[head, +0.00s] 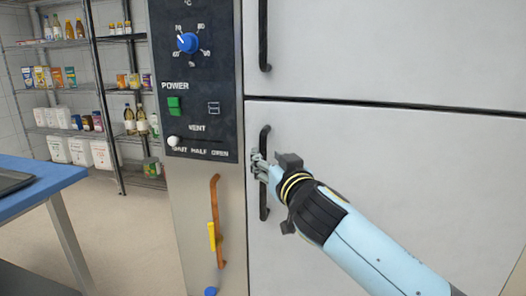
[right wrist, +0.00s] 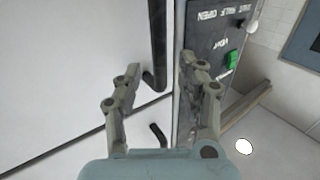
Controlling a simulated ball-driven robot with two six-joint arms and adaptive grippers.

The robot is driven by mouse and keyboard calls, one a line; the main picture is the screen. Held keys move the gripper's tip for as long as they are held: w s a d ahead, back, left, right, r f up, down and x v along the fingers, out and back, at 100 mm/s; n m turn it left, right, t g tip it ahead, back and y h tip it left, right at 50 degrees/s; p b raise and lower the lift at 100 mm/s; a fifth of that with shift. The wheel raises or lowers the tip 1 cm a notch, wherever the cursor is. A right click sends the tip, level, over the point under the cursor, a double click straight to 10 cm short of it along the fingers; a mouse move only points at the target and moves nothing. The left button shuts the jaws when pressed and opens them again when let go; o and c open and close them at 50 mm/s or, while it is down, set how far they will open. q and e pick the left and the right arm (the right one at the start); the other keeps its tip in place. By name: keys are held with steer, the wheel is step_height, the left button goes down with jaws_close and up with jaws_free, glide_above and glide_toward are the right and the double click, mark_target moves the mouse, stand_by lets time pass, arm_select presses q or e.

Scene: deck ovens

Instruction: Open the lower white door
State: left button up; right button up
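The lower white door (head: 390,190) fills the right of the head view and sits flush below a dark seam. Its black vertical handle (head: 264,205) is near its left edge and also shows in the right wrist view (right wrist: 157,40). My right gripper (head: 260,168) is at the upper half of this handle and hides part of it. In the right wrist view its two fingers (right wrist: 159,64) are apart, with the handle showing between the fingertips. I cannot tell whether they touch it. My left gripper is not in view.
An upper white door (head: 390,50) with its own black handle (head: 263,35) is above. A dark control panel (head: 195,85) stands left of the doors, with a brown handle (head: 215,200) below it. A blue-topped table (head: 50,180) and stocked shelves (head: 75,90) are further left.

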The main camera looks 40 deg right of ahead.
mark_target(264, 155)
steer(key=x, duration=0.4)
steer(key=shift+w, duration=0.15)
jaws_close()
stand_by(0.5)
